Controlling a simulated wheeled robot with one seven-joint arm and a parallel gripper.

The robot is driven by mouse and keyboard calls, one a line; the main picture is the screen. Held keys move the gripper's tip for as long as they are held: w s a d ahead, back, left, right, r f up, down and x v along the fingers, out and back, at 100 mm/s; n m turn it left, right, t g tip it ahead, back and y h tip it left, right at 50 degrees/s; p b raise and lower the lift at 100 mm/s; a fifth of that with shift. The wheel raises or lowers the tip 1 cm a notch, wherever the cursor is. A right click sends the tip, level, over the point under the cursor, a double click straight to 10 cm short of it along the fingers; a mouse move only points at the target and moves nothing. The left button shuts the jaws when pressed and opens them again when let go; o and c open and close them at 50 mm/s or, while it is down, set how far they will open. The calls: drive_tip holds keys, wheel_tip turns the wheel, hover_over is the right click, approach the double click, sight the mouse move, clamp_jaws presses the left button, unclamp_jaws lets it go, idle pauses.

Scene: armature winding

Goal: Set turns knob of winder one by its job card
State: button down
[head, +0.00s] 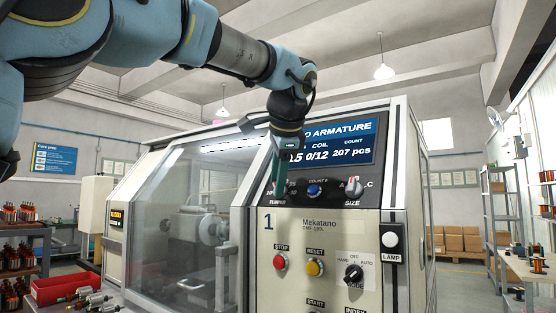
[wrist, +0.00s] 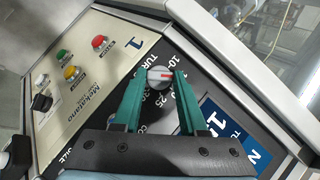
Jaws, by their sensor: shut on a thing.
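Winder one (head: 310,245) stands in front of me, with a large "1" on its panel. Its turns knob (wrist: 159,78) is a pale round knob with a red mark, beside the word "TURNS" in the wrist view. My gripper (wrist: 160,74) has its green fingers shut on this knob, one on each side. The numbers around the dial are partly covered by the fingers; the exact setting cannot be read. In the head view my gripper (head: 279,188) hides the knob. The winder's display (head: 335,146) is partly hidden and reads "0/12" and "207 pcs". No job card is clearly readable.
Right of my gripper are a blue button (head: 314,190) and the size knob (head: 352,186). Below are the red stop button (head: 280,262), yellow reset button (head: 315,268) and black mode knob (head: 354,273). A glass guard (head: 185,225) lies left, a lamp (head: 390,239) right.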

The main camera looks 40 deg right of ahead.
drive_tip(key=n+g+p, duration=0.1)
drive_tip(key=p, duration=0.1)
drive_tip(key=n+g+p, duration=0.1)
drive_tip(key=n+p, duration=0.1)
drive_tip(key=n+g+p, duration=0.1)
drive_tip(key=p, duration=0.1)
drive_tip(key=shift+w+r+y, duration=0.4)
drive_tip(key=n+g+p, duration=0.1)
drive_tip(key=n, duration=0.1)
drive_tip(key=n+g+p, duration=0.1)
drive_tip(key=p, duration=0.1)
drive_tip(key=shift+w+f+n+g, duration=0.2)
drive_tip(key=shift+n+g, duration=0.2)
drive_tip(key=shift+f+p, duration=0.1)
drive_tip(key=shift+p, duration=0.2)
drive_tip(key=shift+c, duration=2.2)
unclamp_jaws()
drive_tip(key=shift+r, duration=0.2)
drive_tip(key=w+b+v, duration=0.1)
drive_tip(key=v, duration=0.9)
drive_tip(key=shift+s+a+r, duration=0.2)
drive_tip(key=shift+s+a, duration=0.1)
drive_tip(key=shift+s, duration=0.15)
